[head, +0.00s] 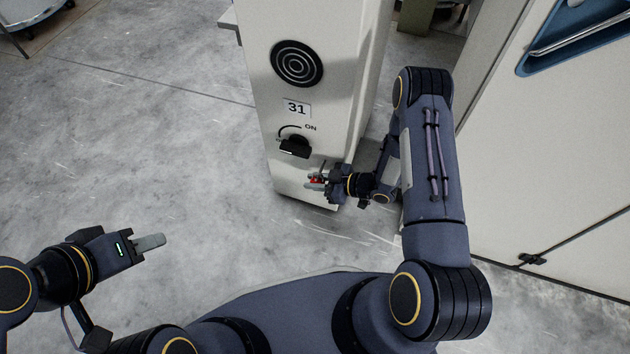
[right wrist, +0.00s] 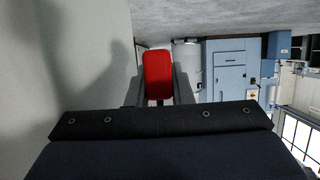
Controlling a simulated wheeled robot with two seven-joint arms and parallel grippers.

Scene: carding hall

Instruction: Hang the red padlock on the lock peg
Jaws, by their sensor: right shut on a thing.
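The red padlock (right wrist: 158,75) is held between the two fingers of my right gripper (right wrist: 158,92) in the right wrist view. In the head view only a small red patch of the padlock (head: 315,181) shows between the fingers of my right gripper (head: 314,184), in front of the lower part of the pale machine post. I cannot clearly make out the lock peg; the gripper may cover it. The padlock's shackle is not clear. My left gripper (head: 149,242) is over bare floor at the lower left, seen side-on with no object visible in it.
The pale post (head: 345,75) carries a round black grille (head: 297,64), a label 31 (head: 296,108) and a black rotary switch (head: 295,147) marked ON, just above and left of my right gripper. A pale cabinet (head: 560,170) stands right of my right arm.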

